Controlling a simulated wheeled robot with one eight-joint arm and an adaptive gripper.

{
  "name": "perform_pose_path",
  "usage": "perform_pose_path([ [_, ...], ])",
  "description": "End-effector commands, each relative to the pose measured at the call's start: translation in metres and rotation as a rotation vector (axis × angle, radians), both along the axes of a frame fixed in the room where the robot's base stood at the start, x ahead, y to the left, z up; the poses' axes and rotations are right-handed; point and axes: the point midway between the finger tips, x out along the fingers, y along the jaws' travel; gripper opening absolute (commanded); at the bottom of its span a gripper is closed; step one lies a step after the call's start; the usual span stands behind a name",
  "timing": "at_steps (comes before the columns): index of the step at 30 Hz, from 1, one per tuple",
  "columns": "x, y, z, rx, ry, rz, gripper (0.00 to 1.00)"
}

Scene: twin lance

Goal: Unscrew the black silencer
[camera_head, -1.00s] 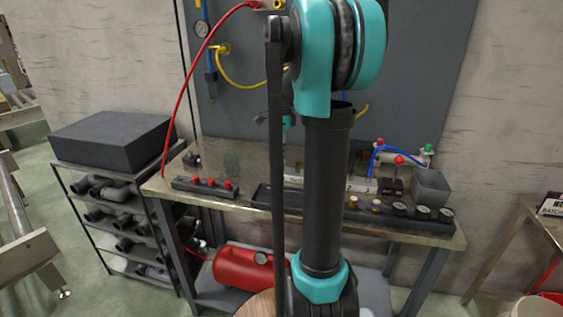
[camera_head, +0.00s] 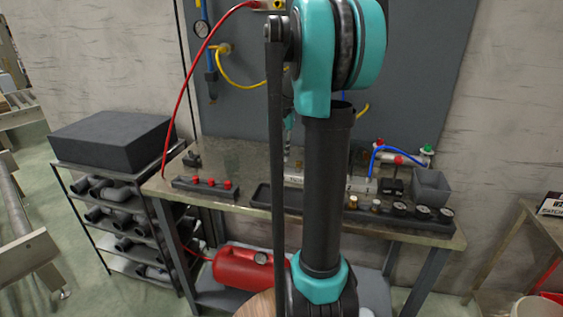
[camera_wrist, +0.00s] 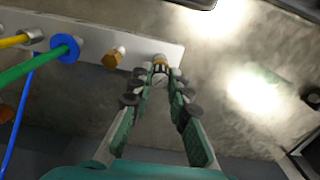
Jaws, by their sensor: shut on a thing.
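The pale valve bar (camera_wrist: 92,38) runs across the upper left of the wrist view. My gripper (camera_wrist: 160,82) is shut at the bar's right end. A small dark-and-grey fitting, the silencer (camera_wrist: 159,76), sits between its fingertips, with a brass ring just above it. The fingers hide most of the silencer, and its black colour is hard to confirm. The silencer looks still in line with its port; I cannot tell how far it is threaded in. In the head view my arm hides the gripper's tips and the silencer.
A brass hex fitting (camera_wrist: 113,57), a green hose with a blue collar (camera_wrist: 65,47) and a yellow hose (camera_wrist: 14,40) sit left along the bar. On the bench are a black tray (camera_head: 263,197), a grey bin (camera_head: 431,185) and a row of gauges (camera_head: 422,212).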

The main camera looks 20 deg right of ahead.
Motion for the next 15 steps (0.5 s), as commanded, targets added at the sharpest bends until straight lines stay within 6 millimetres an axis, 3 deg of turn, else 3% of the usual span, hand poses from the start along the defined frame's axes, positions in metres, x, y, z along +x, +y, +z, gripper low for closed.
perform_pose_path([
  [15,0.0030,-0.0011,0.0014,-0.004,-0.007,0.666,0.00],
])
